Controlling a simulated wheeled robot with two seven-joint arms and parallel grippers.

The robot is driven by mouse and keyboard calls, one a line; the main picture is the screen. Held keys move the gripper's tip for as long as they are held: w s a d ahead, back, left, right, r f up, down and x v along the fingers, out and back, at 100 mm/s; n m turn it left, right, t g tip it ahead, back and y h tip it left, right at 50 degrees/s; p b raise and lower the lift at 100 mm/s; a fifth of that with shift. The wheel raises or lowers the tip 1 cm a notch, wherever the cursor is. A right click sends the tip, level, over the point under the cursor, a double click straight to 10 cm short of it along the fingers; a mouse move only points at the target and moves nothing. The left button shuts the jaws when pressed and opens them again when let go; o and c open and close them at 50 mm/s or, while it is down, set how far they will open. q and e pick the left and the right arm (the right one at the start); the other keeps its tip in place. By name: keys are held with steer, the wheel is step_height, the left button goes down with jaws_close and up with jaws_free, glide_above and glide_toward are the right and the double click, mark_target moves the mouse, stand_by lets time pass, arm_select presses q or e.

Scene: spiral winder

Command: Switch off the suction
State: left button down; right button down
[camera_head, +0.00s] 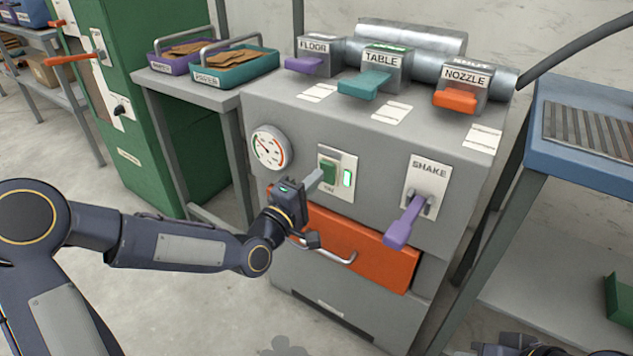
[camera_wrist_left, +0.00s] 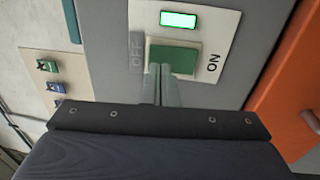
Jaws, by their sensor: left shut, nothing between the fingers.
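The suction switch is a green rocker (camera_head: 328,172) on a white plate on the front of the grey machine. A lit green lamp (camera_head: 347,178) sits beside it. In the left wrist view the rocker (camera_wrist_left: 186,60) lies between the words OFF on the left and ON on the right, and the lamp (camera_wrist_left: 178,19) glows. My left gripper (camera_head: 315,180) is shut and empty, with its fingertips at the rocker. In the left wrist view the fingertips (camera_wrist_left: 162,72) overlap the rocker's OFF side; I cannot tell whether they touch it.
A purple SHAKE lever (camera_head: 404,224) sticks out to the right of the switch. An orange drawer (camera_head: 365,255) with a handle is below. A gauge (camera_head: 268,148) is to the left. FLOOR, TABLE and NOZZLE gates (camera_head: 462,88) stand on top.

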arm_select(q)
steer(key=shift+w+d+r, duration=0.1)
steer(key=shift+w+d, duration=0.2)
steer(key=shift+w, duration=0.25)
